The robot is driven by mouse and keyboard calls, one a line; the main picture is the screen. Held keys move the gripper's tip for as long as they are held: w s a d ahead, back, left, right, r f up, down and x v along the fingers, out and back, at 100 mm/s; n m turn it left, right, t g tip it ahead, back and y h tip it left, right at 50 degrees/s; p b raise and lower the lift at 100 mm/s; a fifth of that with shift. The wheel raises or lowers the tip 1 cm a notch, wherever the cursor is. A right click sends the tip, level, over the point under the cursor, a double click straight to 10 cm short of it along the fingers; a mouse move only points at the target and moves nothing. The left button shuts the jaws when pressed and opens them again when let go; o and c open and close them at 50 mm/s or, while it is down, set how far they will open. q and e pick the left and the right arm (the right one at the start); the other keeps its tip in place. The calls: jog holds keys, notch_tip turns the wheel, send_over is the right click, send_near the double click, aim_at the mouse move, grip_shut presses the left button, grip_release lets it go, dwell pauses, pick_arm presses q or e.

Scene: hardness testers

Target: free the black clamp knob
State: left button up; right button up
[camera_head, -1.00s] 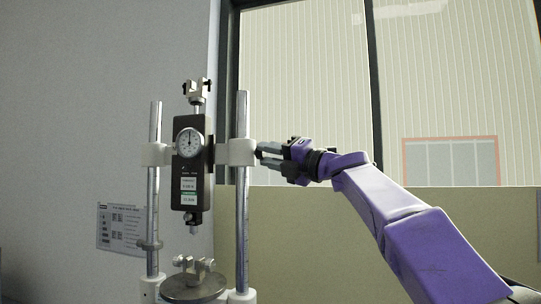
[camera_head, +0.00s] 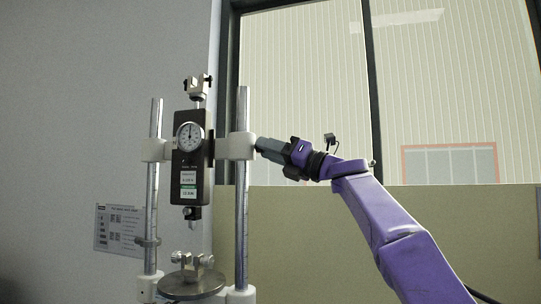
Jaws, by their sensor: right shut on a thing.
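The hardness tester stands at the left of the view, with a black gauge body (camera_head: 190,165) and round dial between two upright metal posts. A white clamp block (camera_head: 236,147) sits on the right post. My right gripper (camera_head: 262,146) reaches in from the right, its fingers shut at the right side of that block. The black clamp knob is hidden between the fingers. My left gripper is not in view.
A round metal plate (camera_head: 191,283) with a small clamp lies at the tester's base. A printed sheet (camera_head: 117,229) is on the wall to the left. A low beige panel (camera_head: 290,235) and a window stand behind. The space right of the posts is free apart from my arm.

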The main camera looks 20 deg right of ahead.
jog(key=shift+n+y, duration=0.3)
jog(key=shift+n, duration=0.5)
jog(key=shift+w+f+n+g, duration=0.1)
jog(key=shift+f+n+g, duration=0.05)
jog(key=shift+n+g, duration=0.2)
jog(key=o, duration=1.1)
jog(key=shift+a, duration=0.1)
jog(key=shift+c, duration=0.2)
jog(key=b+v, duration=0.8)
jog(key=v, duration=0.2)
jog(key=shift+f, duration=0.15)
